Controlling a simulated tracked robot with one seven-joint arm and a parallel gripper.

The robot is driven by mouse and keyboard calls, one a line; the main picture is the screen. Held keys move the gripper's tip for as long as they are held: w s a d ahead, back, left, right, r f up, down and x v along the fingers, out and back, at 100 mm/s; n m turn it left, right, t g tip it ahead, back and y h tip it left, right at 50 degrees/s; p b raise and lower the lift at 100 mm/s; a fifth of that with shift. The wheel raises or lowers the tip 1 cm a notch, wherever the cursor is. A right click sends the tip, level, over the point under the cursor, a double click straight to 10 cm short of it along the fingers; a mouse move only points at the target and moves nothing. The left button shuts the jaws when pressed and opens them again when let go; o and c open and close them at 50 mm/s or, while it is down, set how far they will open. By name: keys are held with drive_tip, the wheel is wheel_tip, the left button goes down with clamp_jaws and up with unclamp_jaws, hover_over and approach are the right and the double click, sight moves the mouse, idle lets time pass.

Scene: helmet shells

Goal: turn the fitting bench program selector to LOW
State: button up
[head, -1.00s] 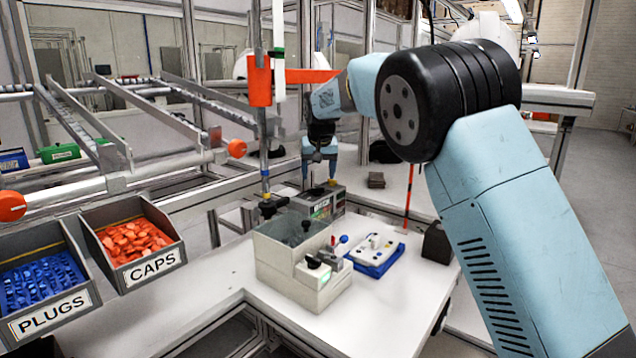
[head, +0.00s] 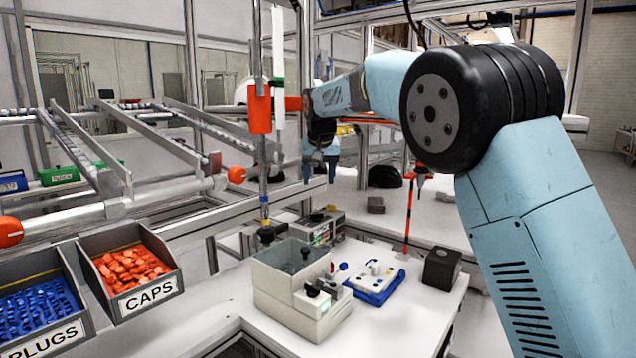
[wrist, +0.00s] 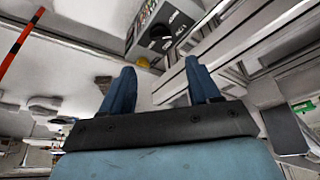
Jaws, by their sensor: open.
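A small grey box with a labelled front panel (head: 322,228) stands at the back of the white bench in the head view. A grey box with a dark, lettered face (wrist: 165,28) shows at the top of the wrist view, with a dark round part on it. I cannot tell whether that is the program selector, nor read its setting. My gripper (head: 320,178) hangs pointing down above the small box, clear of it. In the wrist view my gripper (wrist: 160,75) has its two blue fingers apart, with nothing between them.
A pale open-topped box with levers (head: 300,290) stands in front, beside a blue-and-white tray (head: 376,281). A black block (head: 441,268) is at the bench's right. An orange-red bracket (head: 259,108) on an upright is close to my arm. CAPS (head: 148,297) and PLUGS bins (head: 47,342) are left.

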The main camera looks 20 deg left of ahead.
sight(313, 221)
drive_tip(key=s, duration=0.1)
drive_tip(key=s+f, duration=0.2)
drive_tip(key=s, duration=0.1)
drive_tip(key=shift+d+f, duration=0.15)
drive_tip(key=shift+d, duration=0.25)
drive_tip(key=c, duration=0.6)
drive_tip(key=shift+s+f, duration=0.15)
drive_tip(key=shift+c, duration=0.6)
drive_tip(key=shift+a+f, duration=0.1)
drive_tip(key=shift+f, duration=0.25)
drive_tip(key=shift+c, duration=0.9)
drive_tip(key=x, duration=0.9)
drive_tip(key=shift+w+f, duration=0.2)
drive_tip(key=shift+f, duration=0.1)
clamp_jaws()
drive_tip(key=shift+w+a+r, duration=0.1)
drive_tip(key=shift+w+a, duration=0.15)
drive_tip(key=shift+w, duration=0.3)
drive_tip(key=shift+w+a+r, duration=0.1)
drive_tip(key=shift+w+a, duration=0.15)
drive_tip(key=shift+w, duration=0.25)
drive_tip(key=shift+w+a, duration=0.35)
drive_tip(key=shift+w, duration=0.35)
